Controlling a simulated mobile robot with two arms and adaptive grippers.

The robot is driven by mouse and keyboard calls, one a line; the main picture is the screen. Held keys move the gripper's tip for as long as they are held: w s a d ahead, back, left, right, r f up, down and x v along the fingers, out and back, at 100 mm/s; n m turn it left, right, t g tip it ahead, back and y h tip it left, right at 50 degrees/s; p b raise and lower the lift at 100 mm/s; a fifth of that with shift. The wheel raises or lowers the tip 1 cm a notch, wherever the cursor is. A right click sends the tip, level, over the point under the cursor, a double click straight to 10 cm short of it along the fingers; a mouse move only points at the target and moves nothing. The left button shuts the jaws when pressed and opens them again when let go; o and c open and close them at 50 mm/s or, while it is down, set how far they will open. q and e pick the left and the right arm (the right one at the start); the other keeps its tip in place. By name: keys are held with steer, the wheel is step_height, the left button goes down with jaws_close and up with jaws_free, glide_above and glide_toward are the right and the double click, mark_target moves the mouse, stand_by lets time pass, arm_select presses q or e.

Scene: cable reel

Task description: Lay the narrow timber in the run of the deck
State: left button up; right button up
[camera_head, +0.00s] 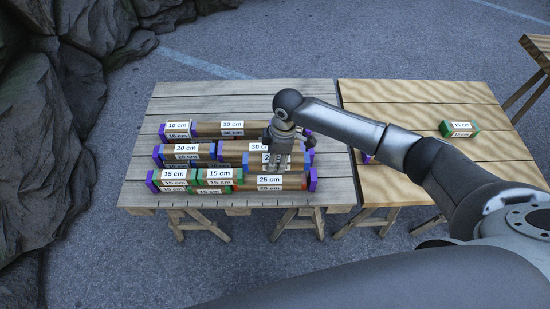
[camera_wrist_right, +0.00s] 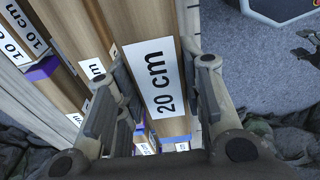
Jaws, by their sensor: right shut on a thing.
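My right gripper (camera_head: 285,150) is over the right half of the left table. It is shut on a brown timber labelled 20 cm (camera_wrist_right: 158,80), which shows between the fingers in the right wrist view (camera_wrist_right: 165,100). Its lower end there is blue. In the head view the fingers and wrist hide much of it. It lies along the rows, just in front of the 30 cm timber (camera_head: 258,147) of the middle row. I cannot tell whether it rests on the table or hangs slightly above. My left gripper is not in the head view.
The front row holds two 15 cm timbers (camera_head: 172,174) and a 25 cm timber (camera_head: 270,180). A 10 cm (camera_head: 178,126) and a 30 cm timber (camera_head: 232,125) form the back row. The right table (camera_head: 425,100) carries a green-ended 15 cm block (camera_head: 459,127); much of its surface is clear.

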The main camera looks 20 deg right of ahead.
steer(key=shift+w+d+f+b, duration=0.1)
steer(key=shift+d+f+b, duration=0.05)
steer(key=shift+f+b, duration=0.45)
steer(key=shift+d+f+b, duration=0.1)
steer(key=shift+f+b, duration=0.4)
steer(key=shift+f, duration=0.1)
step_height(320, 180, down, 2)
steer(key=b, duration=0.2)
steer(key=shift+a+f+b, duration=0.1)
steer(key=shift+f+b, duration=0.1)
steer(key=shift+b, duration=0.2)
steer(key=shift+f, duration=0.35)
steer(key=shift+f+b, duration=0.4)
steer(key=shift+f, duration=0.3)
arm_select(q)
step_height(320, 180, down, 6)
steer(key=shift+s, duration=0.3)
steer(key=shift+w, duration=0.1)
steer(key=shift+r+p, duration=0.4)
steer(key=shift+p, duration=0.1)
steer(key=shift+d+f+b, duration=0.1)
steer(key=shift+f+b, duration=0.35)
steer(key=shift+b, duration=0.05)
arm_select(e)
steer(key=shift+f, duration=0.9)
steer(key=o, duration=1.2)
steer(key=shift+c, duration=0.2)
